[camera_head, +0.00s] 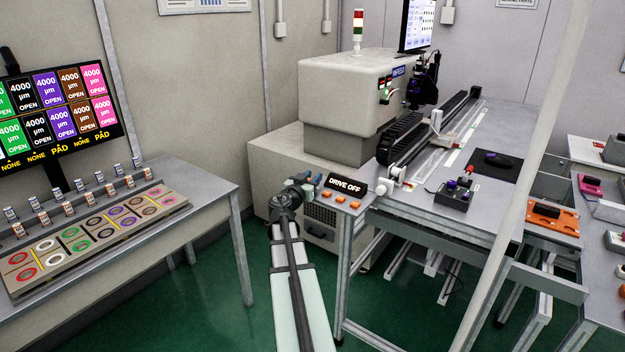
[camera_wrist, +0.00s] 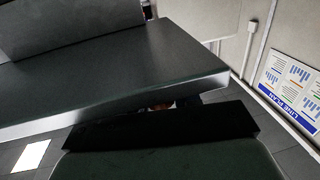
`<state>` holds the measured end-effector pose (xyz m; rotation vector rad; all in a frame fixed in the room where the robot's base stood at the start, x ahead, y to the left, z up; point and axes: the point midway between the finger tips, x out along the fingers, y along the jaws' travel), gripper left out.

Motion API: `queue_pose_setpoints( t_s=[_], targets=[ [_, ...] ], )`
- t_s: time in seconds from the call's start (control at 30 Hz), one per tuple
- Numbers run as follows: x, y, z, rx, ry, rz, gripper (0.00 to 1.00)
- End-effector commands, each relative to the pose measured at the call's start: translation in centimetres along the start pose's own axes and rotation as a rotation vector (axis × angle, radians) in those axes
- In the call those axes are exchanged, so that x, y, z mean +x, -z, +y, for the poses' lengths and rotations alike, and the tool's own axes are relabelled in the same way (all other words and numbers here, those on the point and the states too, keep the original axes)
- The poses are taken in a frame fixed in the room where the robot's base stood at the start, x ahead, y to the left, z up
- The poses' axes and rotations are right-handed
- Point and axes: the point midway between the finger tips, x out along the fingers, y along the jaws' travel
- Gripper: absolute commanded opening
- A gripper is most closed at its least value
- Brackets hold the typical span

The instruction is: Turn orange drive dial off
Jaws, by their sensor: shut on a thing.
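A black sign reading "DRIVE OFF" (camera_head: 345,184) stands at the near left corner of the machine table. Several small orange controls (camera_head: 340,199) sit on the table edge just below it; they are too small to tell which is the drive dial. My gripper (camera_head: 309,180) is at this corner, just left of the sign and the orange controls. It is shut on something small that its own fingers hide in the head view. In the wrist view the fingertips are not clear; only a tiny reddish patch (camera_wrist: 163,106) shows between dark surfaces.
A grey machine (camera_head: 345,95) stands behind. A side table (camera_head: 200,182) with a tray of coloured rings is at left. Green floor lies between the tables.

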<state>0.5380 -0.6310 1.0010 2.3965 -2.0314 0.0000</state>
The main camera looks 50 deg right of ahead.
Motion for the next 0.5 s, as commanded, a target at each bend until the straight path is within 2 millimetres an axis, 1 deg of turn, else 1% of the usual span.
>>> queue_pose_setpoints(
  t_s=[0.2,0.5],
  targets=[
    [-0.06,-0.01,-0.07,0.000,0.042,0.000,0.01],
    [-0.02,-0.01,-0.14,0.000,0.050,0.000,0.01]
  ],
)
